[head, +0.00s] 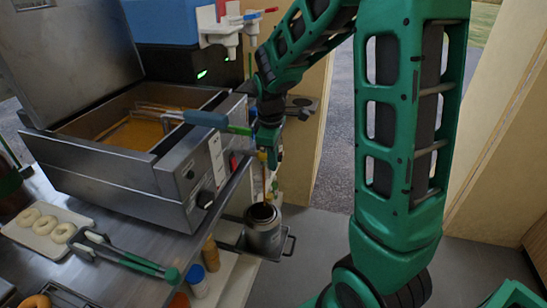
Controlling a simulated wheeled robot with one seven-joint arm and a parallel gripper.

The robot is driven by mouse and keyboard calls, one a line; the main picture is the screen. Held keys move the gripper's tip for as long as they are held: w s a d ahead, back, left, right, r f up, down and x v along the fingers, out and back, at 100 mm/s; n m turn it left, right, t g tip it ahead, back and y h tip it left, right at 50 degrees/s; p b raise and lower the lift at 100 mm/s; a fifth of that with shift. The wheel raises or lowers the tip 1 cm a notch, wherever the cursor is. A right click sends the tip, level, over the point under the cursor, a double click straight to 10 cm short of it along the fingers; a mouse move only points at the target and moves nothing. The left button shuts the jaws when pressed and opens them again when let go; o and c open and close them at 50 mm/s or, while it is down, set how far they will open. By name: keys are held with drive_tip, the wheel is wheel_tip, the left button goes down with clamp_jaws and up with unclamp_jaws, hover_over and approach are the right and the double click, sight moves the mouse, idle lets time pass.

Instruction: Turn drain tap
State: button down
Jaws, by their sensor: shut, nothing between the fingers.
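The steel fryer (120,165) stands on the counter with its lid raised and yellow oil (140,132) inside. My gripper (273,160) points down just off the fryer's right end, shut with nothing visible in it. Small red and yellow parts show beside and behind it. I cannot tell for certain which of them is the drain tap; my gripper and wrist hide part of that area. An open metal can (264,232) stands low, below my gripper. Contact between my gripper and any tap part cannot be made out.
Tongs (125,255) with green grips and a tray (45,229) of rings lie on the counter. Bottles (197,280) stand on a lower shelf. Floor is clear to the right.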

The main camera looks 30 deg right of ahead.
drive_tip(key=shift+s+a+f, duration=0.1)
drive_tip(key=shift+f, duration=0.45)
drive_tip(key=shift+r, duration=0.15)
idle(1.2)
